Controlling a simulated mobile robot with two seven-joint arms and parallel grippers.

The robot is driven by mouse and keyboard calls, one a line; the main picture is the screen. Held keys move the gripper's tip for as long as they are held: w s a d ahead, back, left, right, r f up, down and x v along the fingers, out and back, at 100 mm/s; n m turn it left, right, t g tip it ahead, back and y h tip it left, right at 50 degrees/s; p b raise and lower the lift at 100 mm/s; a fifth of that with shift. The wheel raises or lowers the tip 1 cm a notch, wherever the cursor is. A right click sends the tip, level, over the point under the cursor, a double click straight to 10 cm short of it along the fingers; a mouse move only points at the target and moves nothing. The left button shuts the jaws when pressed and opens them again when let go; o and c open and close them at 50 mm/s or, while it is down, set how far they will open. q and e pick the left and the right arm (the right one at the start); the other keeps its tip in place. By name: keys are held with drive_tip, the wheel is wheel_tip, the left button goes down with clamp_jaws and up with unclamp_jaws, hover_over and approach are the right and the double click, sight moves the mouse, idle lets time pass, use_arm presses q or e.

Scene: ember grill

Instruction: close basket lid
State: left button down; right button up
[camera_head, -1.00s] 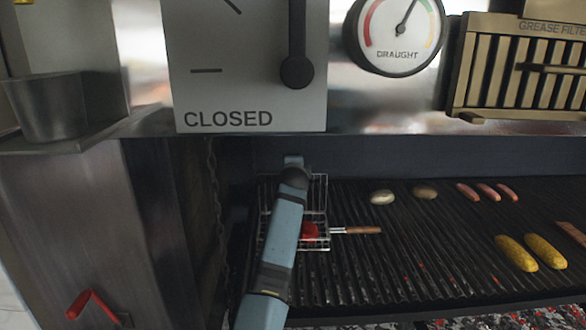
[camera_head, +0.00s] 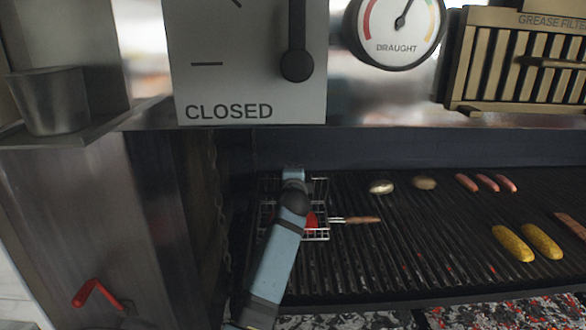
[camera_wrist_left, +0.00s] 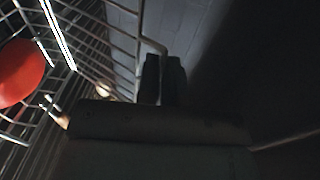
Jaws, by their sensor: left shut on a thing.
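The wire basket (camera_head: 318,236) lies on the grill at the left and holds a red piece of food (camera_head: 311,220). Its wooden handle (camera_head: 362,219) points right. The wire lid (camera_head: 320,188) stands raised at the back of the basket, partly hidden by my left arm; its exact angle is hard to tell. My left gripper (camera_wrist_left: 163,62) is shut on a bent wire of the lid in the left wrist view, where the red food (camera_wrist_left: 20,72) shows at the left. In the head view my arm covers most of the gripper. My right gripper is out of view.
Two pale round pieces (camera_head: 402,185), several sausages (camera_head: 487,183) and yellow corn cobs (camera_head: 527,243) lie on the grill to the right. A dark wall (camera_head: 420,150) rises behind the basket.

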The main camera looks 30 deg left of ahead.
use_arm(q)
drive_tip(key=shift+s+d+f, duration=0.3)
drive_tip(key=shift+s+f, duration=0.15)
drive_tip(key=shift+f, duration=0.05)
drive_tip(key=shift+s+d+f, duration=0.25)
drive_tip(key=shift+s+f, duration=0.15)
drive_tip(key=shift+f, duration=0.05)
drive_tip(key=c, duration=1.6)
unclamp_jaws()
drive_tip(key=shift+o, duration=0.2)
drive_tip(key=shift+w+a, duration=0.1)
